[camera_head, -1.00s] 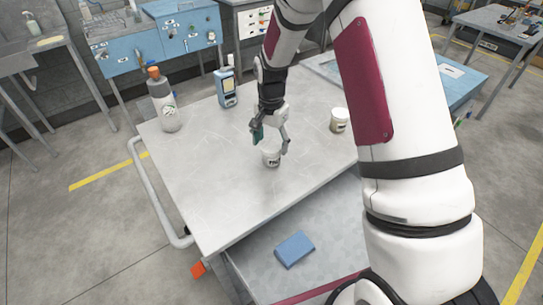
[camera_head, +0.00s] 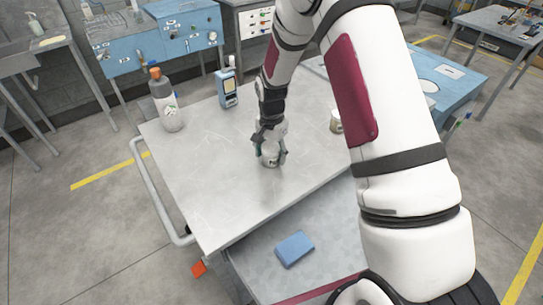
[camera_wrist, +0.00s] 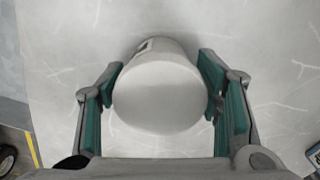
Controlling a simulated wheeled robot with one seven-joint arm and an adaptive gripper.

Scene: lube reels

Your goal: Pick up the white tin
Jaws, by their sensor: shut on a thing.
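The white tin (camera_head: 270,159) stands on the grey metal tabletop of a cart, partly hidden by my fingers. In the wrist view its round white lid (camera_wrist: 160,97) fills the middle, with a small dark label edge at its far side. My gripper (camera_head: 271,154) has come down over the tin from above and is shut on it, one finger on each side. In the wrist view the green finger pads of my gripper (camera_wrist: 160,95) stand to the left and right of the tin. I cannot tell whether the tin is clear of the tabletop.
A cream tin (camera_head: 336,121) stands to the right, partly hidden by my arm. A blue block (camera_head: 295,249) lies on the lower shelf. The tabletop (camera_head: 215,190) in front is clear.

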